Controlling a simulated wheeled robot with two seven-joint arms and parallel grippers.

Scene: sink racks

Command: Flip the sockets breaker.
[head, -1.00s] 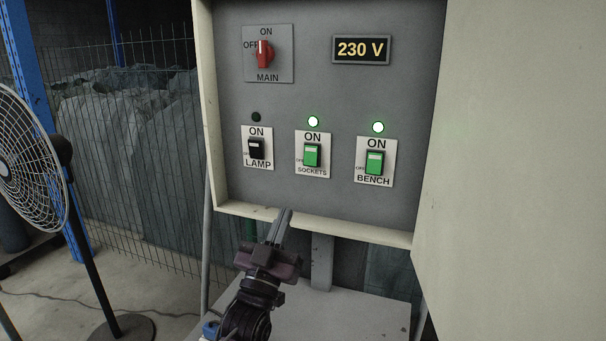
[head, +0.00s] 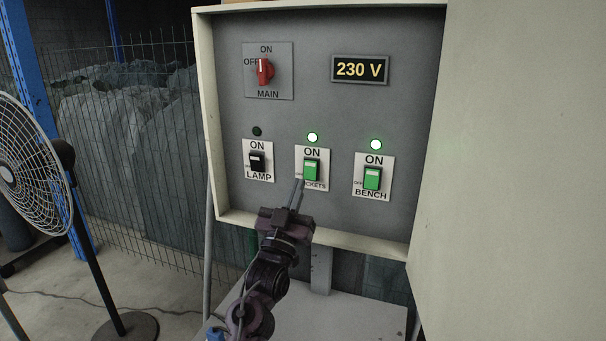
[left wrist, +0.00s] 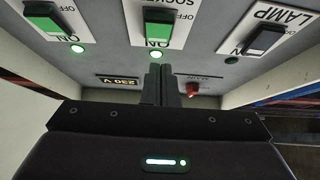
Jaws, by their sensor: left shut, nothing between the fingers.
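The sockets breaker (head: 311,170) is a green rocker switch on a white plate, in the middle of the lower row of the grey panel. The green light (head: 312,137) above it is lit. My left gripper (head: 297,185) is shut and empty, its fingertips just below and left of the rocker, covering part of the SOCKETS label. I cannot tell whether they touch the plate. In the left wrist view, which is upside down, the sockets breaker (left wrist: 158,30) lies beyond the shut fingers (left wrist: 164,82). My right gripper is not in view.
The dark lamp breaker (head: 257,161) is to the left, its light unlit. The green bench breaker (head: 372,178) is to the right, its light lit. The red main knob (head: 265,71) and a 230 V display (head: 360,69) are above. The box's raised rim (head: 310,235) runs below.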

